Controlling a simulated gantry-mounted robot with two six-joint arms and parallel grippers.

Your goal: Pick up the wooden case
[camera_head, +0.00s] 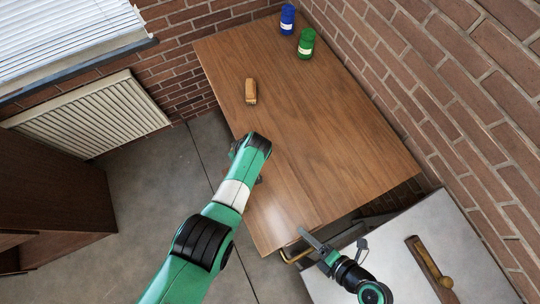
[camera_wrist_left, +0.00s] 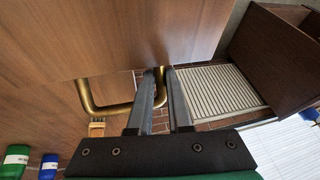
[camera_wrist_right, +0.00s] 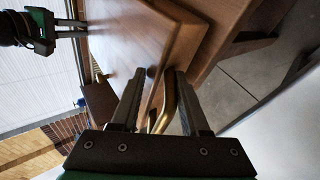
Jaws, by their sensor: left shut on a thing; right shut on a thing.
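The wooden case is a broad, flat brown piece (camera_head: 290,120) with a brass handle (camera_head: 296,257) at its near edge. Its surface also fills the top of the left wrist view (camera_wrist_left: 130,35) and shows in the right wrist view (camera_wrist_right: 135,30). My right gripper (camera_head: 304,238) is shut on the brass handle, also seen in the right wrist view (camera_wrist_right: 168,105). My left gripper is hidden behind its arm in the head view. In the left wrist view the left gripper (camera_wrist_left: 163,75) is shut on another brass handle (camera_wrist_left: 105,108).
A pale worktop (camera_head: 395,255) with a brass-and-wood piece (camera_head: 428,262) is at lower right. Brick walls (camera_head: 450,110) close in the right side.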

